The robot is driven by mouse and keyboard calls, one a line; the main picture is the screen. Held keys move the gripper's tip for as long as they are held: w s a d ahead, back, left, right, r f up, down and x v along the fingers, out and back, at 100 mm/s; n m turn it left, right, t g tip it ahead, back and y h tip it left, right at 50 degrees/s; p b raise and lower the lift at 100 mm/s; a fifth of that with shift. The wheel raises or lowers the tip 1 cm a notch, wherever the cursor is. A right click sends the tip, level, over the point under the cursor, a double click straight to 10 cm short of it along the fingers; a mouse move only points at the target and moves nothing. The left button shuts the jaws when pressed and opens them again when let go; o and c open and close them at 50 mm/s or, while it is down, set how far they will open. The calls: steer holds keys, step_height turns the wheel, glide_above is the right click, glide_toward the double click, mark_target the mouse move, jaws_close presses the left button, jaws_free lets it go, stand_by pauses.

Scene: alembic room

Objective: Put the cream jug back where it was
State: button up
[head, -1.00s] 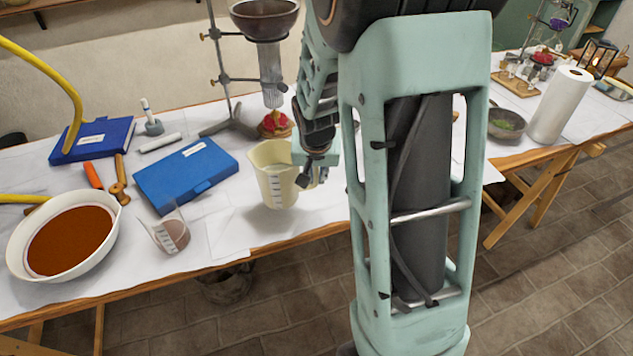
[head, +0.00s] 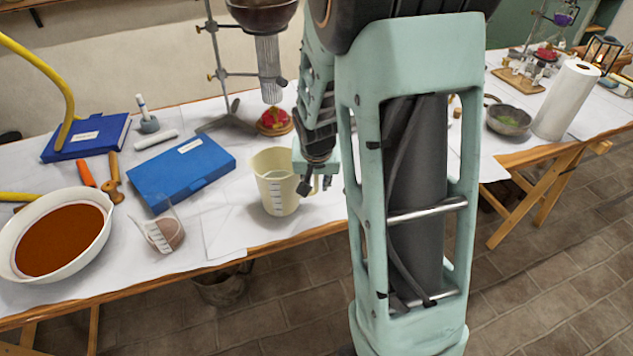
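The cream jug (head: 274,192) is a pale measuring jug with markings on its side. It stands upright near the front edge of the left table, and its base appears to rest on the white table covering. My gripper (head: 316,184) is at the jug's right side, by the handle. Its dark fingertips show apart, one on each side of the handle, and they look open around it. Contact between fingers and handle is too small to make out. My arm hides the table to the right of the gripper.
A dark red object on a round stand (head: 274,121) and a metal lab stand (head: 228,118) are behind the jug. A blue case (head: 180,172), a tilted small beaker (head: 160,234) and a bowl of orange-brown liquid (head: 58,240) are left. Bare covering lies between beaker and jug.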

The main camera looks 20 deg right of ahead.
steer(key=shift+o, duration=0.5)
steer(key=shift+r, duration=0.1)
steer(key=shift+r+p, duration=0.2)
steer(key=shift+p, duration=0.1)
steer(key=p+v, duration=0.1)
steer(key=v, duration=1)
steer(key=shift+s+r, duration=0.2)
steer(key=shift+r, duration=0.1)
steer(key=shift+a, duration=0.1)
